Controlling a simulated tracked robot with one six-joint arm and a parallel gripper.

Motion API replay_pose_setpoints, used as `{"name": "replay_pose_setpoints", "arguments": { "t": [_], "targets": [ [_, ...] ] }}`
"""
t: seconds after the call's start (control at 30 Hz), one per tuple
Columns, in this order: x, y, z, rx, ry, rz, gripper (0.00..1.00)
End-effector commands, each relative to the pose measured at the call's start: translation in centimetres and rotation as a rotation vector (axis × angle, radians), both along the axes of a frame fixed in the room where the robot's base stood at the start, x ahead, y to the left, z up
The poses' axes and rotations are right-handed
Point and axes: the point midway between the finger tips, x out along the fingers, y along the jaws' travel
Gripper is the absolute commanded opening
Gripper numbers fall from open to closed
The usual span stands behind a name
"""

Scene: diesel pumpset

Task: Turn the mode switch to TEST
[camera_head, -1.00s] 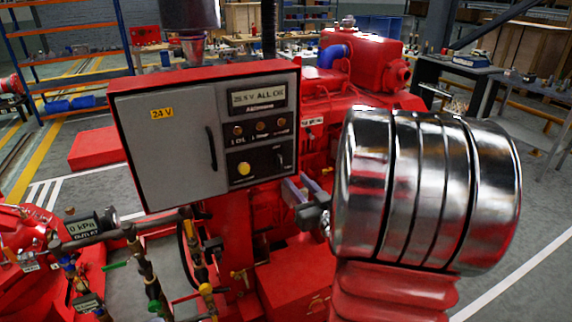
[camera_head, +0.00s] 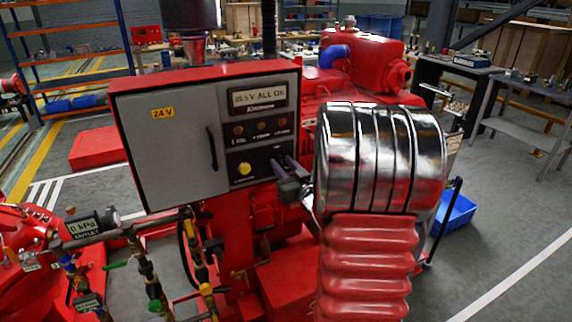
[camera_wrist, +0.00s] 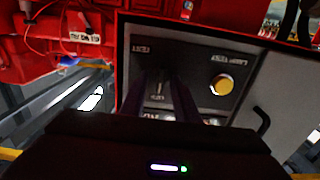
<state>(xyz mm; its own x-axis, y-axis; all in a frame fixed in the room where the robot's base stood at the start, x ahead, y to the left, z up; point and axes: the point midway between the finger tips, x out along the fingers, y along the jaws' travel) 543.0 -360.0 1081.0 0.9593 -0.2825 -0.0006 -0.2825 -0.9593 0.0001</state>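The mode switch (camera_wrist: 158,89) is a small dark lever on the black lower panel of the control box. In the wrist view it shows between my two dark fingers, near their tips. My gripper (camera_wrist: 160,88) is open, with a finger on either side of the switch; I cannot tell whether either touches it. In the head view my gripper (camera_head: 279,163) is at the panel's right side and hides the switch.
A yellow button (camera_head: 244,168) sits left of the switch; it also shows in the wrist view (camera_wrist: 222,84). The grey cabinet door (camera_head: 165,150) is shut, with a dark handle. Red engine parts stand behind the box.

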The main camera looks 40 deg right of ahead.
Motion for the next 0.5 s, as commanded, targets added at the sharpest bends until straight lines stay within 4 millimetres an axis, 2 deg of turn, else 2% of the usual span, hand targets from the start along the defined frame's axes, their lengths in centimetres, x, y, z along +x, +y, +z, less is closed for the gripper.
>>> {"name": "replay_pose_setpoints", "arguments": {
  "t": [0.07, 0.5],
  "targets": [
    [-0.02, -0.01, 0.00, 0.000, 0.000, 0.000, 0.28],
    [-0.08, -0.05, 0.01, 0.000, 0.000, -0.001, 0.00]
  ]
}}
